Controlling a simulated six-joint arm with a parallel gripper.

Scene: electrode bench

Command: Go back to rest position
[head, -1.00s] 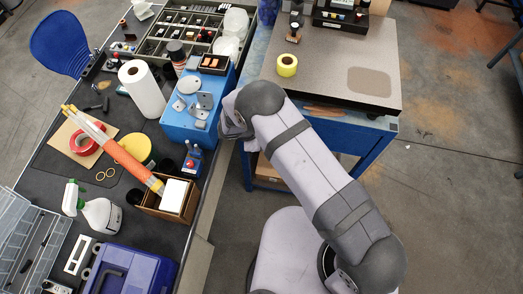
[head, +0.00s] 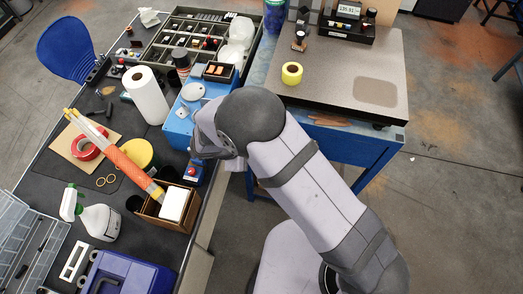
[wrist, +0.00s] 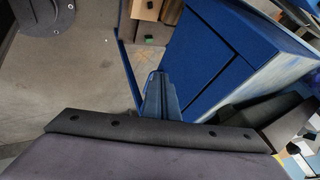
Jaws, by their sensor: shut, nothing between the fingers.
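My gripper (wrist: 158,92) shows in the wrist view as narrow fingers closed together, with nothing between them. In the head view, my arm reaches up and left from the lower right, and its wrist end is over the right edge of the dark workbench (head: 45,165), beside the blue box (head: 178,138). The fingers are hidden in the head view behind my own wrist. In the wrist view, a blue cabinet (wrist: 215,50) stands right beyond the fingers, with grey floor to the left.
A grey-topped table (head: 330,70) with yellow tape (head: 292,73) stands behind my arm. Floor on the right is open.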

